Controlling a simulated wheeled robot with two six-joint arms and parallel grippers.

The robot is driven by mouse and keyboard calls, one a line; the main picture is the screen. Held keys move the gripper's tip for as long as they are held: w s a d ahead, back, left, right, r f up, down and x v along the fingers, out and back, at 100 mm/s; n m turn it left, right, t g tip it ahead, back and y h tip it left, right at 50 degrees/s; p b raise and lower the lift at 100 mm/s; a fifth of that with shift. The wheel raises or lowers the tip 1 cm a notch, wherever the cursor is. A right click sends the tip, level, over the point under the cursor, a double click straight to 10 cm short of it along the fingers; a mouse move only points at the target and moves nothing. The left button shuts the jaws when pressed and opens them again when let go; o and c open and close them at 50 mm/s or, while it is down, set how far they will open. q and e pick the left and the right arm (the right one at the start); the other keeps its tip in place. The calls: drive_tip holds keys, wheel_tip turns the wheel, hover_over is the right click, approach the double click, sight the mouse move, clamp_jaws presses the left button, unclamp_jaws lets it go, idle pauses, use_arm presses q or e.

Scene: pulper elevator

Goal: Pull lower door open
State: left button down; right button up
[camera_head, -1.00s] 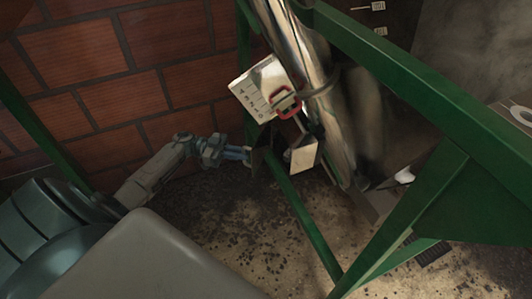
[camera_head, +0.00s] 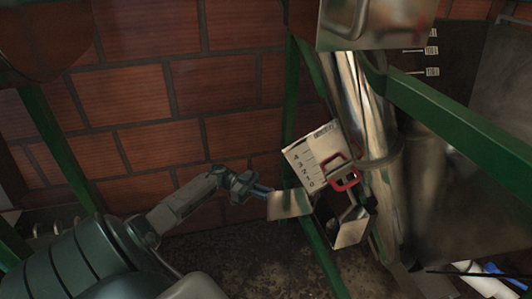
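A pale metal flap (camera_head: 290,204), which looks like the lower door, stands out to the left of a small open metal box (camera_head: 351,228) at the foot of a shiny vertical pipe. The box interior is dark. Above it is a plate with a number scale (camera_head: 303,158) and a red handle (camera_head: 347,181). My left gripper (camera_head: 265,192) comes in from the left, its bluish fingers at the near left edge of the flap. The flap hides the fingertips, so I cannot tell whether they grip it. My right gripper is out of view.
A green frame leg (camera_head: 318,252) runs down beside the flap and box. A green beam (camera_head: 460,120) crosses at the right. A brick wall (camera_head: 150,95) stands behind. Bare dirt floor (camera_head: 250,262) lies below. White and blue items (camera_head: 485,272) sit at the lower right.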

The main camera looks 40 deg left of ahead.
use_arm(q)
drive_tip(key=shift+w+d, duration=0.1)
drive_tip(key=shift+w, duration=0.25)
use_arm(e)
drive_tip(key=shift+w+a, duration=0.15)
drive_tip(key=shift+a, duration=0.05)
use_arm(q)
drive_tip(key=c, duration=1.6)
unclamp_jaws()
drive_tip(key=shift+w+d, duration=0.15)
drive_tip(key=shift+c, duration=0.2)
drive_tip(key=shift+o, duration=0.8)
drive_tip(key=shift+w+d, duration=0.15)
drive_tip(key=b+v, duration=0.2)
drive_tip(key=v, duration=0.9)
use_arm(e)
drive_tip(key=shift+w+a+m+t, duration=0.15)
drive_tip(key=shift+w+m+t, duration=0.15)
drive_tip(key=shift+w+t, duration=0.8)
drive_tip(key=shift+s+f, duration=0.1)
